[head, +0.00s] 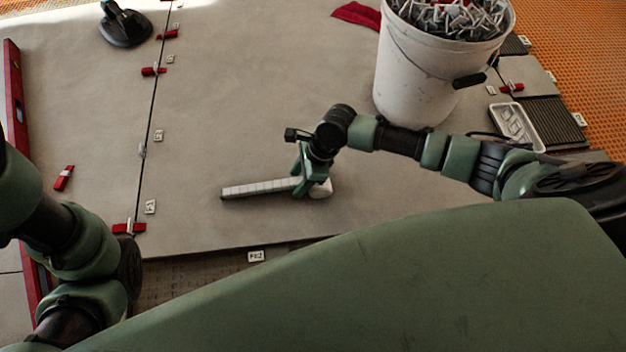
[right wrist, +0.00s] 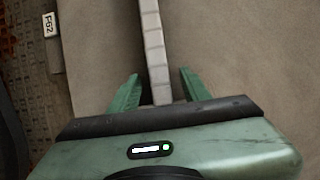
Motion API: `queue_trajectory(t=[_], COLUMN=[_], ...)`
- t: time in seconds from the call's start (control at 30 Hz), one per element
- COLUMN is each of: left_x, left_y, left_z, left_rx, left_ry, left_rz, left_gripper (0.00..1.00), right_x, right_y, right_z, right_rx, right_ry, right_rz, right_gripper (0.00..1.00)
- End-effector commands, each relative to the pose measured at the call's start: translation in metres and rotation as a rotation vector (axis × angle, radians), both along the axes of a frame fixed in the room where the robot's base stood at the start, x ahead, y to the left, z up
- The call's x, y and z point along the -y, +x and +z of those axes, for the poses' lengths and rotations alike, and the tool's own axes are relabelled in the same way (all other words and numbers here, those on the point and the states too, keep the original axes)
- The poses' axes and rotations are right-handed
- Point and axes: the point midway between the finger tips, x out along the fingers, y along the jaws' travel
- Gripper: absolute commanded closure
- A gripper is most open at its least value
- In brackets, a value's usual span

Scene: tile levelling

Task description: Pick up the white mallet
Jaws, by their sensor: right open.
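The white mallet (head: 255,188) lies on the large grey tile, its long banded handle pointing left and its rounded white head (head: 321,190) at the right end. My right gripper (head: 302,186) is over the mallet near the head, pointing down. In the right wrist view the handle (right wrist: 153,45) runs between the two green fingers (right wrist: 155,90), with a gap on each side. The fingers are open. The mallet head is hidden behind the gripper body in that view. My left arm comes in from the left, and its gripper is not in view.
A white bucket (head: 415,75) full of grey clips stands behind my right arm. A small tray (head: 517,127) is to its right. A red level (head: 14,95) lies at far left. A black suction cup (head: 125,27) and several red wedges (head: 64,178) lie on the tiles. The tile around the mallet is clear.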

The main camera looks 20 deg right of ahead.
Motion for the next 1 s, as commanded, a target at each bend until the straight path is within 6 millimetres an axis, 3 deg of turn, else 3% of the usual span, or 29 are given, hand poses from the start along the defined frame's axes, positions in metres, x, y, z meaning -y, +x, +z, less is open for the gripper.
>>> queue_trajectory(t=[0.03,0.2,0.67,0.93,1.0], left_x=[0.000,0.000,0.000,0.000,-0.001], left_y=[0.000,0.000,0.000,0.000,0.016], left_z=[0.000,0.000,0.006,0.038,0.042], left_rx=[0.000,0.000,0.000,0.002,-0.045], left_ry=[0.000,0.001,0.001,0.000,-0.001], left_rz=[0.000,0.000,0.000,0.000,0.000], left_gripper=[0.56,0.56,0.56,0.56,0.56], right_x=[0.000,0.000,-0.001,-0.001,-0.001], right_y=[0.000,0.000,0.000,0.000,0.001], right_z=[0.000,0.000,0.007,0.046,0.066], right_rx=[0.000,0.000,0.001,0.002,0.003], right_ry=[0.000,0.000,0.002,0.003,0.003], right_rz=[0.000,0.000,0.000,0.001,-0.001], right_gripper=[0.53,1.00,1.00,1.00,1.00])
